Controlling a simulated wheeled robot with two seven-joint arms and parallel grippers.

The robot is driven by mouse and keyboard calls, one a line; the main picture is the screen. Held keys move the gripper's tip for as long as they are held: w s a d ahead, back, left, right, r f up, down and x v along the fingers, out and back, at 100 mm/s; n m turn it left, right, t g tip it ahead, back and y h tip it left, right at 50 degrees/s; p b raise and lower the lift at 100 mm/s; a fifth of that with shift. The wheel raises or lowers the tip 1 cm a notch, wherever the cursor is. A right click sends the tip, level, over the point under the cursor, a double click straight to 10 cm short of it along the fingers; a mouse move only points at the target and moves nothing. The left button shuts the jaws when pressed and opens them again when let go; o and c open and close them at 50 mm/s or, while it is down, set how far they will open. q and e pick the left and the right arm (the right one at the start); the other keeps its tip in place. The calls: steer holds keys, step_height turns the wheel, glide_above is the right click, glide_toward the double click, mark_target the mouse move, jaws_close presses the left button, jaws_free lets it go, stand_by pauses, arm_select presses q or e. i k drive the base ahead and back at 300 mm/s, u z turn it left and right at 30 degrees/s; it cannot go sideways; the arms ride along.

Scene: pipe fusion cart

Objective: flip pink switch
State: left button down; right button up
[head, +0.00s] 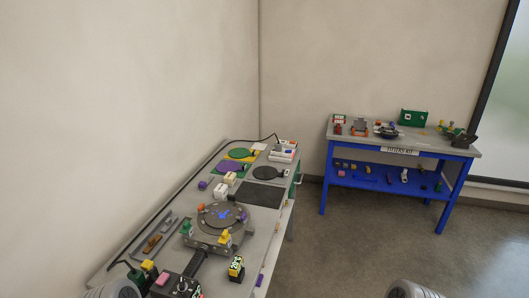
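A small pink piece (162,279) sits at the near end of the left bench, beside a dark box (178,288) with a round knob on top. It may be the pink switch, but it is too small to tell, and I cannot tell its position. Another pinkish bit shows at the bottom edge by the dark box, partly cut off. Neither of my grippers is in view; only grey parts of my arms show at the bottom edge, left and right.
A blue workbench (345,176) with small items stands at the back right. The floor between is clear.

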mark_target(163, 278)
steer(key=u, duration=2.95)
steer(key=i, duration=0.4)
steer(key=z, duration=3.35)
